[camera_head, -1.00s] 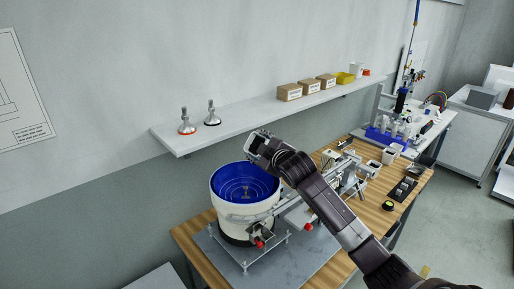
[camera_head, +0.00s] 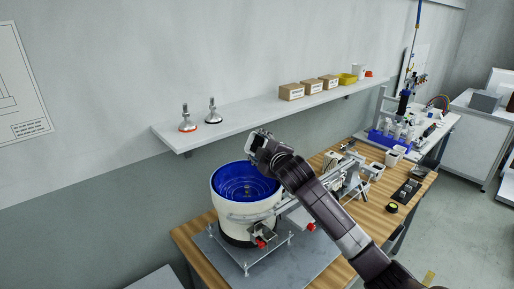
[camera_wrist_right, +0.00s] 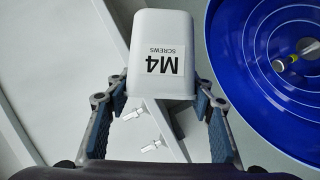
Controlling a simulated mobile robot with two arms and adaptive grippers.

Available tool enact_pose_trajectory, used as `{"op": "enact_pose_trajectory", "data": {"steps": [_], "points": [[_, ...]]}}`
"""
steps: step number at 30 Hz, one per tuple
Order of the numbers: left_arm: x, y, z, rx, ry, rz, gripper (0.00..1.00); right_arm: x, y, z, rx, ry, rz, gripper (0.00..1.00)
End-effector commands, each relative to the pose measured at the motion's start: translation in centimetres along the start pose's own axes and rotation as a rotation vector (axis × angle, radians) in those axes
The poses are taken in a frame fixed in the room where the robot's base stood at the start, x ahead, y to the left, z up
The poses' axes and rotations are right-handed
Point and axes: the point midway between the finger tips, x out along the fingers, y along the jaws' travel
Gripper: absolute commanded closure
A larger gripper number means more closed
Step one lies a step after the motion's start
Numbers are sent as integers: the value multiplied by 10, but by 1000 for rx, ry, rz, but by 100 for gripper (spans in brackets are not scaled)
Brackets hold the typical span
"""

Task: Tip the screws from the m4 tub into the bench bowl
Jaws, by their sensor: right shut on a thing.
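The white m4 tub (camera_wrist_right: 162,55), labelled "M4 SCREWS", sits between the fingers of my right gripper (camera_wrist_right: 162,120) in the right wrist view. The gripper is shut on it. The bench bowl (camera_wrist_right: 225,75) is blue inside with stepped rings and lies right beside the tub in that view. In the head view the bowl (camera_head: 228,208) has a cream outer wall, and my right gripper (camera_head: 258,144) is above its back right rim. The tub's opening and contents are hidden. A small metallic piece shows in the bowl's middle. My left gripper is out of view.
The bowl stands on a grey plate (camera_head: 290,268) on a wooden bench (camera_head: 405,207), with a rail mechanism to its right. A wall shelf (camera_head: 240,117) behind holds two levelling feet, several cardboard boxes (camera_head: 291,91) and a yellow bin (camera_head: 347,79).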

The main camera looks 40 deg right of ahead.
Motion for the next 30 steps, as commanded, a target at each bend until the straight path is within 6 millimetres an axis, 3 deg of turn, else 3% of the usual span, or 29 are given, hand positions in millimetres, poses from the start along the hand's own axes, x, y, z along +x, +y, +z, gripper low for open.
{"op": "enact_pose_trajectory", "data": {"steps": [30], "points": [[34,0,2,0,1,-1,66,0,-8,1,-131,5,62,80]]}}
